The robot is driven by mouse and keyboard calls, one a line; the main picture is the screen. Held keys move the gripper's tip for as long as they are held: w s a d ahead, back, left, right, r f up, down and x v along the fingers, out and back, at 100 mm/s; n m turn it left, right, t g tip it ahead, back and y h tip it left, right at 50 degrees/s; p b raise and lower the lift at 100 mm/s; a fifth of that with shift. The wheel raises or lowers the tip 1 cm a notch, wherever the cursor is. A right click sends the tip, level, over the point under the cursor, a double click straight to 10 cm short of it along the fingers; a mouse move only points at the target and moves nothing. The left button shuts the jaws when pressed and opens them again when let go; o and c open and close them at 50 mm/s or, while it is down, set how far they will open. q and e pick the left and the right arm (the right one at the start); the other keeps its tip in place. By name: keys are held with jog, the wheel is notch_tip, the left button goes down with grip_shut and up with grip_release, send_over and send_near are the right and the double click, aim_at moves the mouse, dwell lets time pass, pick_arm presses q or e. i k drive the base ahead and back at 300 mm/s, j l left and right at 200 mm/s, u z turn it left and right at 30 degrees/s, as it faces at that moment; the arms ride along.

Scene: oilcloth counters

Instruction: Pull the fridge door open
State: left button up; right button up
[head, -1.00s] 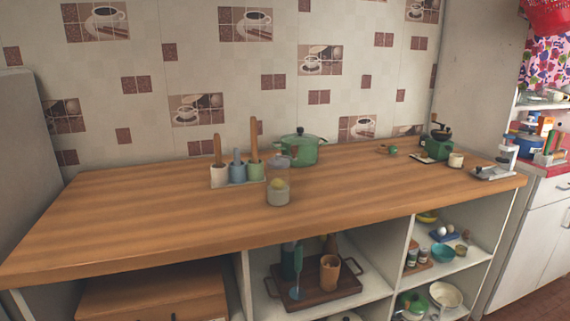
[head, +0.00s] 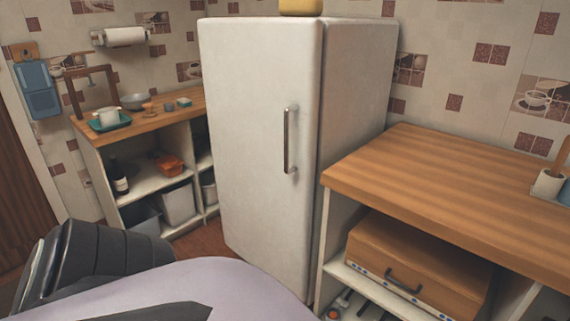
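The white fridge (head: 255,150) stands in the middle of the head view, between two wooden counters. Its door is shut and faces me. A vertical metal handle (head: 290,139) is on the door's right side, at about mid-height. Part of my own body fills the bottom left of the view, below and in front of the fridge, apart from the handle. Neither gripper's fingers can be seen.
A wooden counter (head: 440,180) with a brown case (head: 420,262) on its shelf stands right of the fridge. A smaller counter (head: 150,126) with open shelves is at the left. Some brown floor (head: 196,243) shows free in front of the left counter.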

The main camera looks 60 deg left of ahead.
aim_at(261, 76)
jog(key=u, duration=2.1)
